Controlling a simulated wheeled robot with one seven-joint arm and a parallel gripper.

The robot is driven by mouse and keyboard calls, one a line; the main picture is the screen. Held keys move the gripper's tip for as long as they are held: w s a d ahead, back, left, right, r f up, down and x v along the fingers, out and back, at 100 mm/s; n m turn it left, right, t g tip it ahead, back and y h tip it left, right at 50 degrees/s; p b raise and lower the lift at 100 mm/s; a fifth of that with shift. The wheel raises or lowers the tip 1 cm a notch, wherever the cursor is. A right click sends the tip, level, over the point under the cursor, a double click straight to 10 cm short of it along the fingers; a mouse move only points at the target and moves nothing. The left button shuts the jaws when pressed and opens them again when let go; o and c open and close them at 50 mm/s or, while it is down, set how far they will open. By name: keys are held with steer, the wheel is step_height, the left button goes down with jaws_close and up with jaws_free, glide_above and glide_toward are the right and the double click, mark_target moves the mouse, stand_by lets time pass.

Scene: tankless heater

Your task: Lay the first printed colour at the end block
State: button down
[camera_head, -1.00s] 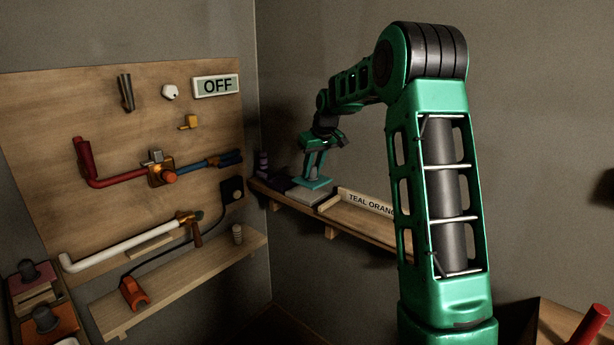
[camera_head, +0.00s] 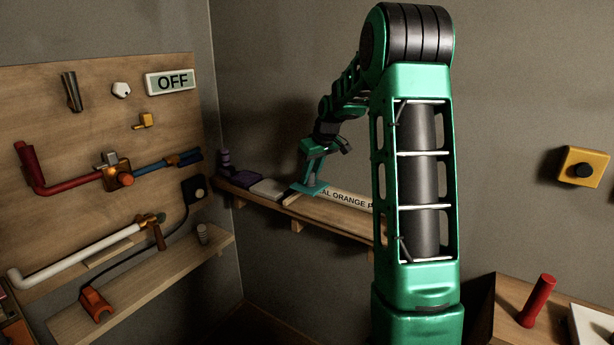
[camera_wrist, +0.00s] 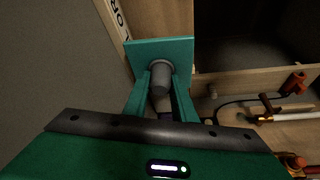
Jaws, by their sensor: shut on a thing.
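My gripper (camera_head: 313,172) is shut on the grey knob of a teal plate (camera_head: 309,188), out over the wall shelf. In the wrist view my gripper (camera_wrist: 161,84) has its fingers on both sides of the knob (camera_wrist: 160,68), with the teal plate (camera_wrist: 180,48) beyond. A label strip (camera_head: 348,201) reads "AL ORANGE P", its start hidden behind the plate. A short wooden piece (camera_head: 293,199), perhaps the end block, sits just left of and below the plate. I cannot tell whether the plate touches the shelf.
A grey block (camera_head: 267,189) and a dark purple one (camera_head: 236,179) stand left on the shelf (camera_head: 335,217). The pipe board (camera_head: 90,130) with an OFF sign (camera_head: 171,81) stands left. A yellow button box (camera_head: 584,167) is right.

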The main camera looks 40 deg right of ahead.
mark_target(312, 185)
steer(key=shift+f, duration=2.8)
steer(key=shift+f, duration=0.4)
steer(key=c, duration=1.4)
jaws_free()
steer(key=v, duration=1)
steer(key=shift+s+d+r, duration=0.1)
steer(key=shift+s+r, duration=0.05)
steer(key=shift+r, duration=0.1)
